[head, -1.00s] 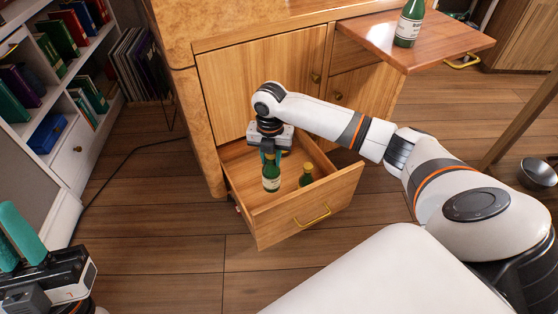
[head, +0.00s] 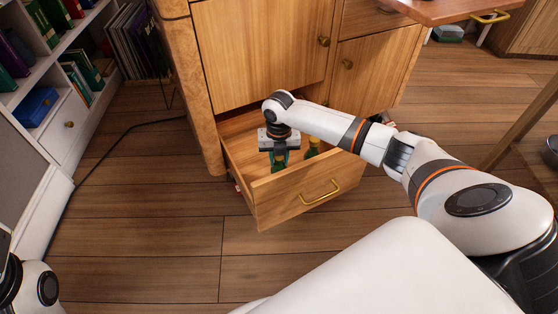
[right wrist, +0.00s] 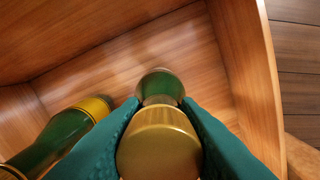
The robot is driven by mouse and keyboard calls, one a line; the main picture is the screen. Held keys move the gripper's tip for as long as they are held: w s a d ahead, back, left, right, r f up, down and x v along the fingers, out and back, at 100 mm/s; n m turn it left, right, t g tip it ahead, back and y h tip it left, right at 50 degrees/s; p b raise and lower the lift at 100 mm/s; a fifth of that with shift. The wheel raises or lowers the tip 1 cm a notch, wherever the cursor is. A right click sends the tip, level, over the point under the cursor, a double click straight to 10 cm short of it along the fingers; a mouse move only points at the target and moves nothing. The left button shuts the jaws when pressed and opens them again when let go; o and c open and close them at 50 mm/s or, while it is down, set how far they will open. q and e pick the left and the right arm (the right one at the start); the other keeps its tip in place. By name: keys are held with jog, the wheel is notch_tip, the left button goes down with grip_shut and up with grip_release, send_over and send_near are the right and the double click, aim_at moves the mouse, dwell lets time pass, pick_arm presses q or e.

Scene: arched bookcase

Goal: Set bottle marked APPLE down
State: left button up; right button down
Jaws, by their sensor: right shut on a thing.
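My right gripper (head: 280,162) points down into the open drawer (head: 307,190) of the wooden cabinet. Its teal fingers are shut on a green bottle with a gold cap (right wrist: 158,145), seen from above in the right wrist view. In the head view this bottle is mostly hidden by the fingers and the drawer front. No label shows, so I cannot read APPLE, nor tell whether its base touches the drawer floor.
The drawer's side wall (right wrist: 247,75) is close to the held bottle. Cabinet doors (head: 260,50) rise behind the drawer. A pulled-out wooden shelf (head: 440,10) is at the upper right. A white bookcase (head: 50,150) stands at the left. The floor before the drawer is clear.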

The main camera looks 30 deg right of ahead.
jog(key=shift+f, duration=0.1)
jog(key=c, duration=1.1)
grip_release()
jog(key=shift+f, duration=0.1)
